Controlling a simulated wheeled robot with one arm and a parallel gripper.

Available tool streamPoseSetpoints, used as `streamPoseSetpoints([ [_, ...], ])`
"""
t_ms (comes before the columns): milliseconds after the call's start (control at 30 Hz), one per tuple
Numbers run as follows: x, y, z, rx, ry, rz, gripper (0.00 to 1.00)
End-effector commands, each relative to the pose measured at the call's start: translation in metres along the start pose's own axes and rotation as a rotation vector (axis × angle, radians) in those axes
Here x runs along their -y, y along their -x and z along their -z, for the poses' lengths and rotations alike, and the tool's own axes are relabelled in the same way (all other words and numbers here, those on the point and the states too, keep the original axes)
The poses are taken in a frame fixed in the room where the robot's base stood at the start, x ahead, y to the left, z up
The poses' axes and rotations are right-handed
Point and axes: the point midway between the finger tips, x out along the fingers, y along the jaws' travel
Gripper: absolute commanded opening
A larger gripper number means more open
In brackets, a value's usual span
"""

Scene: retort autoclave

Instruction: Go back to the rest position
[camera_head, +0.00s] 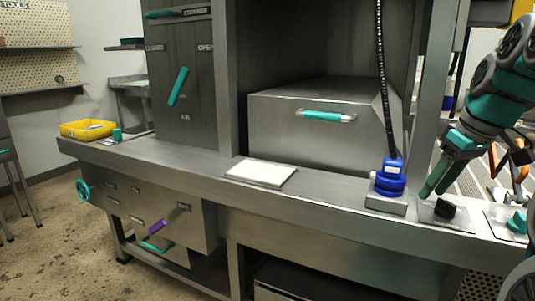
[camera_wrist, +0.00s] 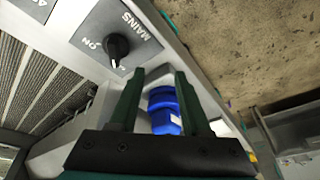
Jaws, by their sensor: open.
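My gripper (camera_head: 433,178) is at the right in the head view, with its fingers pointing down just above the bench edge, beside the black MAINS knob (camera_head: 445,208). In the wrist view my gripper (camera_wrist: 158,90) has its two green fingers apart with nothing held between them. The blue plug-like fitting (camera_head: 390,178) with a black corrugated hose stands on its grey base left of my gripper. This blue fitting (camera_wrist: 165,108) shows beyond and between the fingers in the wrist view. The MAINS knob (camera_wrist: 116,45) is upper left there, near the ON mark.
A steel box with a teal handle (camera_head: 325,116) sits in the bay. A white pad (camera_head: 260,172) lies on the bench (camera_head: 190,158). A yellow tray (camera_head: 87,130) stands at the far left end. Another teal knob (camera_head: 517,222) is right of the MAINS plate. Purple and teal levers are below.

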Motion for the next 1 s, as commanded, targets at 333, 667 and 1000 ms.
streamPoseSetpoints([
  [333, 0.128, -0.077, -0.03, 0.165, -0.03, 0.05, 0.47],
  [667, 0.217, -0.145, -0.119, 0.324, -0.113, 0.021, 0.47],
  [1000, 0.262, -0.199, -0.233, 0.453, -0.228, -0.053, 0.47],
])
